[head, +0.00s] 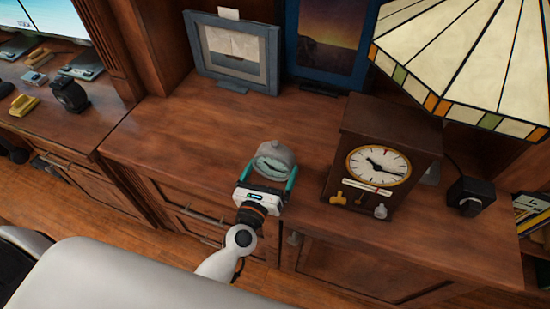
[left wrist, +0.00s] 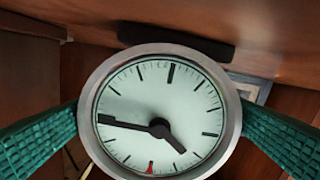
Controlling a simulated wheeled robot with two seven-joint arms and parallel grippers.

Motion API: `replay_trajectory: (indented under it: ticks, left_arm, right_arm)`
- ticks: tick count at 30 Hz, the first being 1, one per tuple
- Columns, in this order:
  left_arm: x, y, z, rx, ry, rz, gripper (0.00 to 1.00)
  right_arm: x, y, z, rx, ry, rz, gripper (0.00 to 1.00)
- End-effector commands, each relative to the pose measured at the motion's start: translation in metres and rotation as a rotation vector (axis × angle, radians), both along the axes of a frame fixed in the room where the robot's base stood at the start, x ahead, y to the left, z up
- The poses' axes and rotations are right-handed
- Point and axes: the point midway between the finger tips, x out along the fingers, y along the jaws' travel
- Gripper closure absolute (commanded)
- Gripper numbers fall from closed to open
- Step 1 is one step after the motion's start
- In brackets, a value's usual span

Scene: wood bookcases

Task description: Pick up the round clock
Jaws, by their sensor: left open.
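The round clock (head: 272,160) stands on the wooden cabinet top, left of a dark box clock. In the left wrist view the round clock (left wrist: 160,95) fills the middle, with a grey metal rim, pale face and black hands. My left gripper (head: 269,170) is at the round clock, its teal fingers open, one on each side of it. In the left wrist view the fingers of the left gripper (left wrist: 160,118) reach the left and right edges of the rim; I cannot tell whether they touch it. The clock's lower part is hidden. My right gripper is not in view.
The brown box clock (head: 378,165) stands close on the right, under a stained-glass lampshade (head: 470,60). A grey-framed picture (head: 237,55) and a dark blue framed picture (head: 328,40) stand at the back. The cabinet top (head: 165,135) is bare to the left.

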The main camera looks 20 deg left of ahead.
Motion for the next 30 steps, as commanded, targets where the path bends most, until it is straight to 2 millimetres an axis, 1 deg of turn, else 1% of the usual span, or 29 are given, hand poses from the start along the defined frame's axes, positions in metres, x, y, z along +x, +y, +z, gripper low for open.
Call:
replay_trajectory:
  ticks: [2, 6, 10, 13, 19, 20, 24, 27, 28, 29, 30]
  left_arm:
    - [0.008, 0.0, 0.002, 0.0, -0.001, 0.0, 0.0]
    - [0.03, -0.001, 0.005, 0.001, -0.002, 0.0, 0.0]
    - [0.046, -0.001, 0.002, 0.002, -0.001, 0.0, 0.0]
    - [0.051, -0.002, 0.001, 0.001, 0.0, 0.001, 0.0]
    - [0.051, -0.002, 0.001, 0.001, 0.0, 0.0, 0.0]
    - [0.051, -0.002, 0.001, 0.001, 0.0, 0.0, 0.03]
    - [0.051, -0.002, 0.001, 0.001, 0.0, 0.0, 0.26]
    - [0.051, -0.002, 0.001, 0.002, 0.0, 0.0, 0.41]
    - [0.052, -0.002, 0.002, 0.002, -0.002, 0.0, 0.41]
    - [0.052, -0.002, 0.002, 0.002, -0.002, 0.0, 0.46]
    - [0.052, -0.002, 0.002, 0.002, -0.002, 0.0, 0.46]
  right_arm:
    - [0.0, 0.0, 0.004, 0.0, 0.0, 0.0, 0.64]
    - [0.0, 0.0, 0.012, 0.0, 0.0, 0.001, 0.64]
    - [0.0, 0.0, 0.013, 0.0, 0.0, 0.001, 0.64]
    - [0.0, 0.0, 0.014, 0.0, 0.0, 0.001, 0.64]
    - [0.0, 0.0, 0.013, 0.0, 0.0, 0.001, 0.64]
    - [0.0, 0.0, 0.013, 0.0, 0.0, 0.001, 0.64]
    - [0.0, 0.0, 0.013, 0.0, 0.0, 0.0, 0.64]
    - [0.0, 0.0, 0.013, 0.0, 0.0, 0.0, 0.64]
    - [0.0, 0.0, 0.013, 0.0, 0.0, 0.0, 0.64]
    - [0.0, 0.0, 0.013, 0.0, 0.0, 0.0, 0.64]
    - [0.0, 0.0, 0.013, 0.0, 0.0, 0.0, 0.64]
